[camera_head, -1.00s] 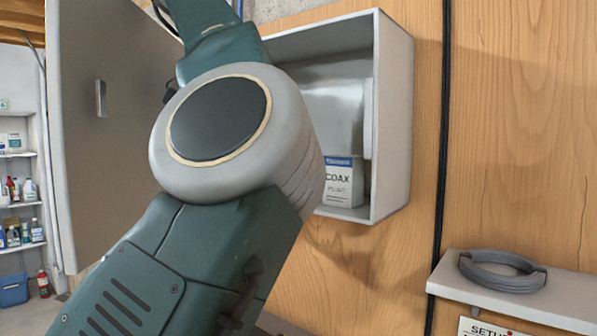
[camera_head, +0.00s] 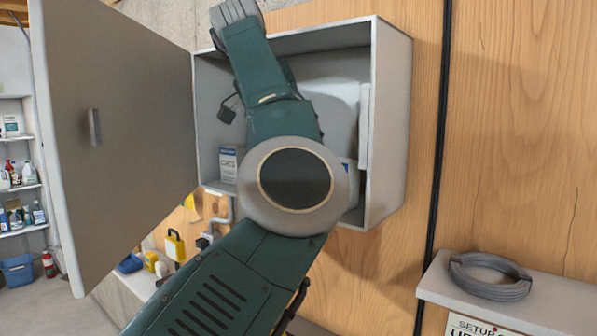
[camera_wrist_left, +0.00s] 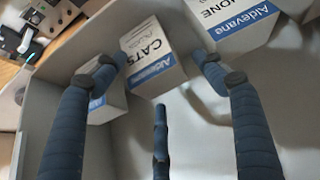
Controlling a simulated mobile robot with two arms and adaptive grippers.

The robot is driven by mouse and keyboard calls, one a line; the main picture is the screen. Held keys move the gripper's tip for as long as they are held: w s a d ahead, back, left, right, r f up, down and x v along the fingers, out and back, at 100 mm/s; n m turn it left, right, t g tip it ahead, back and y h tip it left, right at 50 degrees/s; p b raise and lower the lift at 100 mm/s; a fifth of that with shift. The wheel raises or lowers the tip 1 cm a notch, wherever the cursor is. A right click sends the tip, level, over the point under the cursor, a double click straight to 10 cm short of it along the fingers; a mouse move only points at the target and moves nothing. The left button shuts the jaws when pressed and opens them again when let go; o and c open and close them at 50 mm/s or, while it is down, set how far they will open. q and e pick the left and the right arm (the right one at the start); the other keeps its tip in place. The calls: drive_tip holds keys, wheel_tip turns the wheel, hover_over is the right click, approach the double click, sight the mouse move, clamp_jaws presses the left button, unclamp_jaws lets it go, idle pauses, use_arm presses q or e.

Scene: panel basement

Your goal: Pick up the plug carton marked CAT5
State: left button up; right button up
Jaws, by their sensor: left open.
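The CAT5 plug carton (camera_wrist_left: 153,62), white with a blue Aldevane band, is in the left wrist view, inside the grey wall cabinet (camera_head: 390,130). My left gripper (camera_wrist_left: 156,75) is open. Its fingers show to the left, right and below the carton in the picture; I cannot tell whether they touch it. A PHONE carton (camera_wrist_left: 238,28) is close on the right, and another carton (camera_wrist_left: 106,108) is partly hidden behind the left finger. In the head view my left arm hides much of the cabinet's inside and my gripper. My right gripper is not in view.
The cabinet door (camera_head: 125,130) stands open on the left. A white and blue carton (camera_head: 230,163) shows at the cabinet's left, its label unreadable. A small ledge (camera_head: 560,305) with a grey cable coil (camera_head: 490,277) juts out at lower right.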

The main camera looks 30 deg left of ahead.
use_arm(q)
drive_tip(key=shift+s+r, duration=0.1)
drive_tip(key=shift+s, duration=0.15)
drive_tip(key=shift+c, duration=1.3)
drive_tip(key=c, duration=1)
